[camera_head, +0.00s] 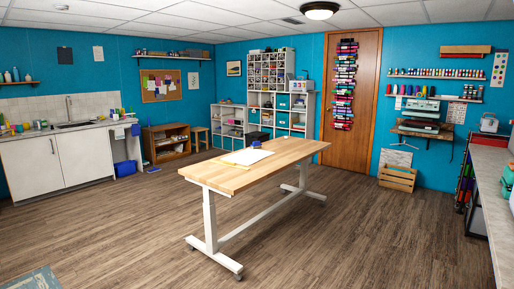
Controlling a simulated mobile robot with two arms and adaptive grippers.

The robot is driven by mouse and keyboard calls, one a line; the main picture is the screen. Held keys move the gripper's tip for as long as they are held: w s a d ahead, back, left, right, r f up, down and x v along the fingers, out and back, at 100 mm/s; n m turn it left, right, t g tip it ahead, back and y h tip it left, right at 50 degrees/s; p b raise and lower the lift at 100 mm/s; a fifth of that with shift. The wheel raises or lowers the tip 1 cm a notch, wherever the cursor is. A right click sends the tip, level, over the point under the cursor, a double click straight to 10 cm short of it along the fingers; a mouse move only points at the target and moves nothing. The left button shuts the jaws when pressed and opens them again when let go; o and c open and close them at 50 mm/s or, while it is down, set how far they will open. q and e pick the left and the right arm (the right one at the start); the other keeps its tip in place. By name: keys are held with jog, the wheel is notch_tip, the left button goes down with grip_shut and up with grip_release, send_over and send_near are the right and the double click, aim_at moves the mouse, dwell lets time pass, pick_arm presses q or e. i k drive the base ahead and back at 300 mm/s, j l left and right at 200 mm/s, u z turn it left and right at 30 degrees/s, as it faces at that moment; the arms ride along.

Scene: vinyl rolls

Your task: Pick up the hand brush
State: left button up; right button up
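I cannot make out a hand brush for certain in the head view. A small blue item (154,170) lies on the floor to the right of the sink counter, too small to identify. Small colourful items (118,113) stand at the counter's right end, also too small to tell apart. Neither of my grippers is in view.
A wooden-topped table (285,158) on white wheeled legs stands mid-room, with a white sheet (247,156) on it. A sink counter (60,133) is at left, a worktop (493,185) at right. A wooden crate (397,178) stands by the right wall.

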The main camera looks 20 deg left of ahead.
aim_at(256, 145)
jog(key=u, duration=0.8)
jog(key=i+j+u, duration=0.1)
jog(key=i+u, duration=0.15)
jog(key=i, duration=0.45)
jog(key=i+u, duration=0.2)
jog(key=i, duration=0.5)
jog(key=i+l+u, duration=0.25)
jog(key=i, duration=0.45)
jog(key=i+j+u, duration=0.25)
jog(key=i+u, duration=0.15)
jog(key=i, duration=0.7)
jog(key=i+u, duration=0.4)
jog(key=i, duration=0.65)
jog(key=i+l+z, duration=0.1)
jog(key=i+z, duration=0.2)
jog(key=i, duration=2)
jog(key=i+z, duration=0.4)
jog(key=i, duration=0.2)
jog(key=i+j+z, duration=0.2)
jog(key=i+z, duration=0.15)
jog(key=i, duration=0.2)
jog(key=i+l+z, duration=0.25)
jog(key=z, duration=0.15)
jog(key=i+l+z, duration=0.1)
jog(key=i+z, duration=0.75)
jog(key=i+j+z, duration=0.2)
jog(key=i+z, duration=0.35)
jog(key=i, duration=1)
jog(key=i+j+z, duration=0.15)
jog(key=i, duration=1.05)
